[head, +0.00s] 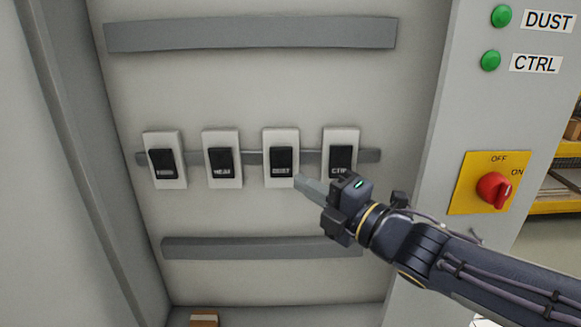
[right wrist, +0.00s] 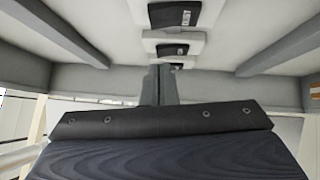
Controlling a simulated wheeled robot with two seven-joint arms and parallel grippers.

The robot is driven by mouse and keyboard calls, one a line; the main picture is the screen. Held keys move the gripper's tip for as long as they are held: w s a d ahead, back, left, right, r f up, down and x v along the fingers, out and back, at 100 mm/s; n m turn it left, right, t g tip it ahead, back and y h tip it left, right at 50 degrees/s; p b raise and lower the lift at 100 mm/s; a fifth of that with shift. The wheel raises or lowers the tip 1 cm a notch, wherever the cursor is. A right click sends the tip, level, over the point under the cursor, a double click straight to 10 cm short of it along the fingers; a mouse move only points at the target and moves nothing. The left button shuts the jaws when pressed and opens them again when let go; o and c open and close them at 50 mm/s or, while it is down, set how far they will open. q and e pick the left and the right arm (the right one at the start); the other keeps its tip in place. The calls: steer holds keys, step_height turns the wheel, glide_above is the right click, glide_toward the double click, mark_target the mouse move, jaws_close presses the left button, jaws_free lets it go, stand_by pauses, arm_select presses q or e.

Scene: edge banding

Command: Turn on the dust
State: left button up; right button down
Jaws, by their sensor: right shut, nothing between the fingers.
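A row of white breaker switches with black rockers sits on a grey rail in the cabinet. The DUST switch (head: 281,160) is third from the left, beside the CTRL switch (head: 341,155) on its right. My right gripper (head: 304,184) is shut and empty, its fingertips by the lower right corner of the DUST switch; I cannot tell whether they touch it. In the right wrist view the shut fingers (right wrist: 158,84) point toward the switches overhead. A green DUST lamp (head: 501,16) is on the panel at the upper right. My left gripper is not in view.
Two more switches, the left one (head: 164,162) and the HEAD-like one (head: 222,160), stand to the left. Grey bars (head: 250,34) run above and below the row. A red rotary knob (head: 494,190) on a yellow plate and a CTRL lamp (head: 490,61) are on the right panel.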

mark_target(275, 155)
steer(key=w+a, duration=0.1)
steer(key=w+a+p, duration=0.1)
steer(key=w, duration=0.1)
steer(key=w+a+r+p, duration=0.1)
steer(key=w, duration=0.1)
steer(key=shift+w+r, duration=0.1)
steer(key=shift+w, duration=0.05)
steer(key=shift+w+d+p, duration=0.1)
steer(key=shift+w+p, duration=0.35)
steer(key=shift+w, duration=0.3)
